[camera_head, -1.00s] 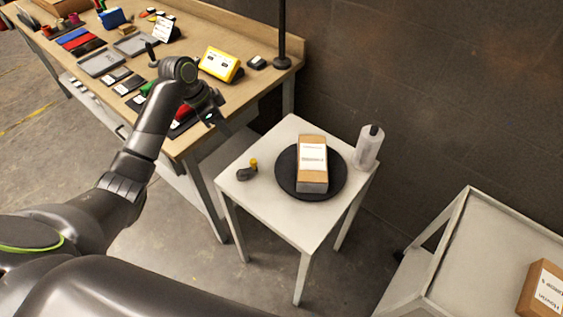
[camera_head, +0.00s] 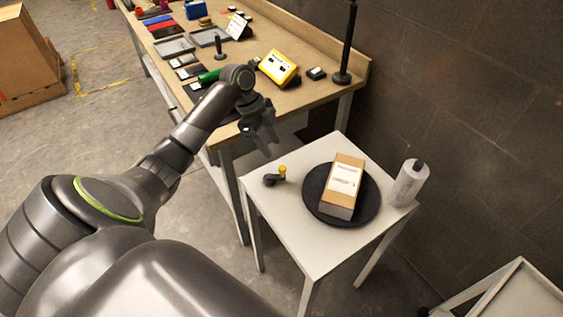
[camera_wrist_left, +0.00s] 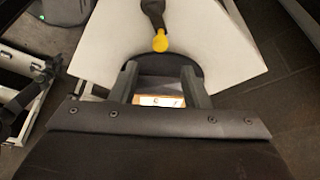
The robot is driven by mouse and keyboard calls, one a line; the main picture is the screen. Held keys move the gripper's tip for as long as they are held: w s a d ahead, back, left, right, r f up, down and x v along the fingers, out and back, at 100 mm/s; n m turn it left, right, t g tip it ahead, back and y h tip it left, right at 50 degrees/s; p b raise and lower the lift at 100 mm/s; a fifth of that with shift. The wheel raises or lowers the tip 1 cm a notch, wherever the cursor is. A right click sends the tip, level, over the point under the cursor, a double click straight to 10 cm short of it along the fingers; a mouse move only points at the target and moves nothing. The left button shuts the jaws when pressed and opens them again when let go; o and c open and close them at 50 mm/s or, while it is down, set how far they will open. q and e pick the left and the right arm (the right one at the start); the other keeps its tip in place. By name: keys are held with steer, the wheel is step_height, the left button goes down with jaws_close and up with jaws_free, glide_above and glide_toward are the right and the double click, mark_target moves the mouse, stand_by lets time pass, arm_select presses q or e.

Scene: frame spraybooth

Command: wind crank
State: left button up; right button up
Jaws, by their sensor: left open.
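The crank (camera_head: 273,178) is a small dark arm with a yellow knob (camera_head: 283,170), on the left part of a small white table (camera_head: 290,232). A black round turntable (camera_head: 366,207) on that table carries a brown box with a white label (camera_head: 343,185). My left gripper (camera_head: 267,143) is open and empty, above and behind the crank, near the table's far left corner. In the left wrist view the yellow knob (camera_wrist_left: 160,43) and crank arm (camera_wrist_left: 153,14) lie beyond the open fingers (camera_wrist_left: 160,75), apart from them. My right gripper is not in view.
A white bottle (camera_head: 409,183) stands at the table's right corner. A wooden workbench (camera_head: 305,93) with a yellow device (camera_head: 279,68), trays and tools stands behind. A pale cart (camera_head: 515,295) is at the lower right, and a dark wall is at the right.

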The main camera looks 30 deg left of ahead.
mark_target(282, 167)
arm_select(q)
steer(key=x, duration=0.8)
steer(key=shift+d+f+p, duration=0.1)
steer(key=shift+f+p, duration=0.25)
steer(key=shift+p, duration=0.05)
jaws_close()
